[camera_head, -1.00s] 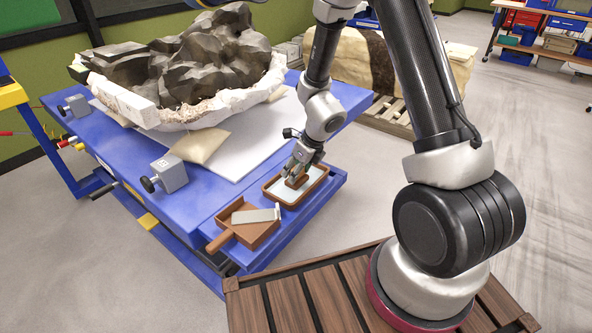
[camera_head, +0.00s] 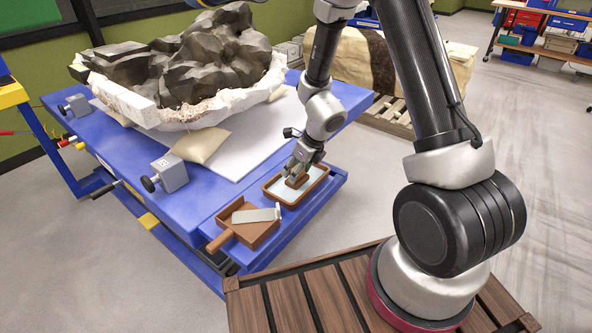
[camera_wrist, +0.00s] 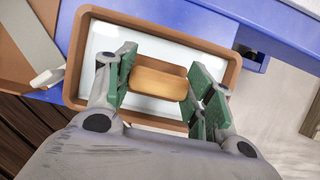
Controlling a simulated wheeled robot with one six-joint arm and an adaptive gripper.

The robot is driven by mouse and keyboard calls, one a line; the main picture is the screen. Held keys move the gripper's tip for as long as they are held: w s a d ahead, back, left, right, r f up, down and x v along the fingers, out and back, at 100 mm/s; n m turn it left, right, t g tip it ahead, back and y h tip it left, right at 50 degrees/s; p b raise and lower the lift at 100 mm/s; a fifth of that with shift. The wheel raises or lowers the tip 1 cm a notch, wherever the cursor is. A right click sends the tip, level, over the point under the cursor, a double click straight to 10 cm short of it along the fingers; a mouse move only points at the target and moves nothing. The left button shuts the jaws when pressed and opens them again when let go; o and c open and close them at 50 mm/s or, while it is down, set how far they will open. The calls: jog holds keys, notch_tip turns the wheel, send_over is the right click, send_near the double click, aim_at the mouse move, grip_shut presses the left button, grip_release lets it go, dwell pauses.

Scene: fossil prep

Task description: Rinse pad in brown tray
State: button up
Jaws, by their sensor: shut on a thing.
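The brown tray (camera_head: 271,200) sits on the blue shelf at the front of the table and has a pale, water-like surface inside. It fills the middle of the wrist view (camera_wrist: 168,24). My gripper (camera_head: 295,177) reaches down into the tray. In the wrist view my gripper (camera_wrist: 160,88) has its green-lined fingers on both ends of a brown block-shaped pad (camera_wrist: 158,80), shut on it. The pad is over or in the pale liquid; its underside is hidden, so I cannot tell how deep it is.
A brown dustpan-like scoop (camera_head: 250,232) with a pale flat tool (camera_head: 256,215) lies left of the tray. A dark fossil rock (camera_head: 195,60) in a white jacket stands on the blue table (camera_head: 215,195). A grey clamp block (camera_head: 170,174) is near the table's edge.

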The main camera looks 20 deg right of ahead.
jog(key=shift+r, duration=2.8)
